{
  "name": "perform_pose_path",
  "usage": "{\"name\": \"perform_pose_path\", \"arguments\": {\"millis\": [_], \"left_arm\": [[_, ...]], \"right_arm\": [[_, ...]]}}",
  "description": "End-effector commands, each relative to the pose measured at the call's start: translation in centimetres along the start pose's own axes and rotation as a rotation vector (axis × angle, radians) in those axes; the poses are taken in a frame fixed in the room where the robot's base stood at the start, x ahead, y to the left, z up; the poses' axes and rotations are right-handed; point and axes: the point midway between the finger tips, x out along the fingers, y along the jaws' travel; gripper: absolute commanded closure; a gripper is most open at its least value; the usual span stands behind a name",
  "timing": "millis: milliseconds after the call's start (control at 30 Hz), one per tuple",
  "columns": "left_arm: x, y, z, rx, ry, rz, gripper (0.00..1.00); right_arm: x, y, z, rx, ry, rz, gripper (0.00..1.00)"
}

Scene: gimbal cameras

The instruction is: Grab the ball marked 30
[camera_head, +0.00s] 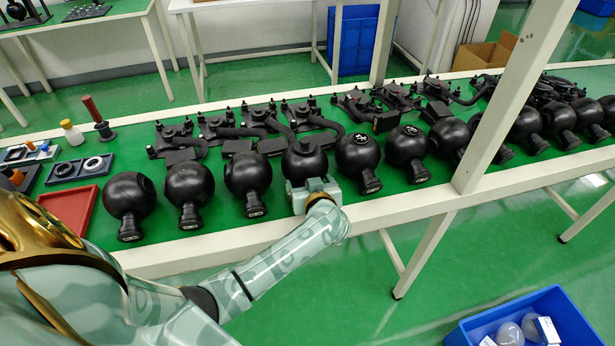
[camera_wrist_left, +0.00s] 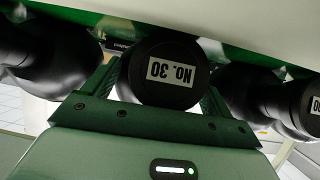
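The ball marked 30 is a black sphere (camera_head: 304,160) with a short neck, in the front row on the green table in the camera_head view. Its white label reads "NO. 30", upside down, on the neck end (camera_wrist_left: 172,74) in the left wrist view. My left gripper (camera_head: 312,188) is at this ball from the front, covering its neck in the head view. In the wrist view its fingers (camera_wrist_left: 163,100) stand on both sides of the neck; whether they press on it I cannot tell. My right gripper is not in view.
Similar black balls stand close on both sides, one to the left (camera_head: 247,172) and one to the right (camera_head: 358,153). Black valve-like parts (camera_head: 222,130) lie behind. A pale table edge (camera_head: 400,208) and slanted post (camera_head: 510,95) are nearby. A blue bin (camera_head: 570,310) sits lower right.

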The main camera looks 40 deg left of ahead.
Motion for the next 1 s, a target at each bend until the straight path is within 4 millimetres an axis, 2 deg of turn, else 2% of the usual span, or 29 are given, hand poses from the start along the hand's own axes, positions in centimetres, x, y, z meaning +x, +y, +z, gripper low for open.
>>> {"name": "perform_pose_path", "arguments": {"millis": [33, 200, 267, 667, 1000], "left_arm": [[0.0, 0.0, 0.0, 0.000, -0.001, 0.000, 0.39], [0.0, 0.0, 0.0, 0.001, 0.000, -0.001, 0.86], [0.0, 0.0, 0.0, 0.000, 0.000, 0.000, 1.00], [-0.2, 0.0, -0.6, -0.001, 0.004, 0.001, 1.00], [-2.0, -0.3, -3.8, -0.004, 0.004, 0.001, 1.00]], "right_arm": [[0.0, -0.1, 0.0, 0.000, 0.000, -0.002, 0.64], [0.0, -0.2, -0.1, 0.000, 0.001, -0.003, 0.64], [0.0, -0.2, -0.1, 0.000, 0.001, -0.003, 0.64], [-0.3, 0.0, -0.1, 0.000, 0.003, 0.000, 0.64], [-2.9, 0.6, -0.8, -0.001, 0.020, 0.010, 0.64]]}}
